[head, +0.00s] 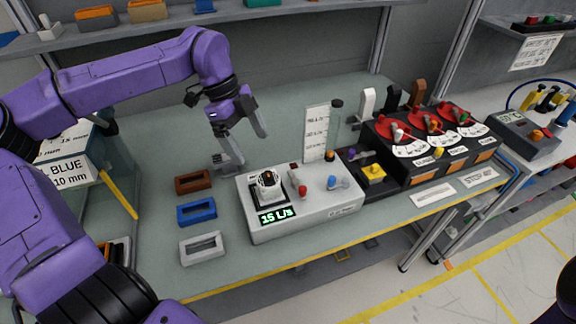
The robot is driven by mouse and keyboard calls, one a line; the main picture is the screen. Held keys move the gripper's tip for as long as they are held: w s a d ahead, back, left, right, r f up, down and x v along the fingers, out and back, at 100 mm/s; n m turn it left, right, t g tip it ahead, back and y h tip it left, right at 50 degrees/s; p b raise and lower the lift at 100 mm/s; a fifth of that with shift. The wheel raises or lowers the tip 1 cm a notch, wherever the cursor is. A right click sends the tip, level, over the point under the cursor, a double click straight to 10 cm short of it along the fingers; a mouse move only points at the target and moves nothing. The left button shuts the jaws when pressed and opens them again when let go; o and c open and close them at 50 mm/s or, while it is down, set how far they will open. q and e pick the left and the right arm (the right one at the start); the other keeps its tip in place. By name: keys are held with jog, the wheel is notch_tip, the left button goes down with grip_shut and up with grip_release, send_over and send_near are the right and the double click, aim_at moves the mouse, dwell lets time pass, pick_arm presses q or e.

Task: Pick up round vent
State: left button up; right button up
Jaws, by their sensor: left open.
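A small round white piece with a dark centre, which looks like the round vent (268,182), sits in a black square seat on top of a light grey box (318,208). The box has a green "15 L/s" display, a red knob and a blue knob. My left gripper (247,152) hangs above the table just behind and to the left of the round piece. Its two fingers are spread apart with nothing between them, and it is clear of the round piece. My right gripper is not in view.
Brown (193,182), blue (197,212) and white (202,247) rectangular frames lie left of the box. A clear cylinder (333,125) and a printed card stand behind it. A dark console (425,140) with red dials stands to the right. The table behind my gripper is mostly clear.

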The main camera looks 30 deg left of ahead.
aim_at(267, 173)
pick_arm(q)
jog(key=p+x, duration=0.1)
jog(key=x, duration=0.3)
jog(key=d+p+x, duration=0.1)
jog(key=p+x, duration=0.1)
jog(key=x, duration=0.3)
jog(key=shift+w+d+r, duration=0.1)
jog(key=shift+r, duration=0.1)
jog(key=shift+d+f, duration=0.15)
jog(key=shift+f, duration=0.2)
jog(key=shift+s+r, duration=0.1)
jog(key=shift+s, duration=0.25)
jog(key=shift+c, duration=1.3)
jog(key=shift+w, duration=0.1)
jog(key=c, duration=1.1)
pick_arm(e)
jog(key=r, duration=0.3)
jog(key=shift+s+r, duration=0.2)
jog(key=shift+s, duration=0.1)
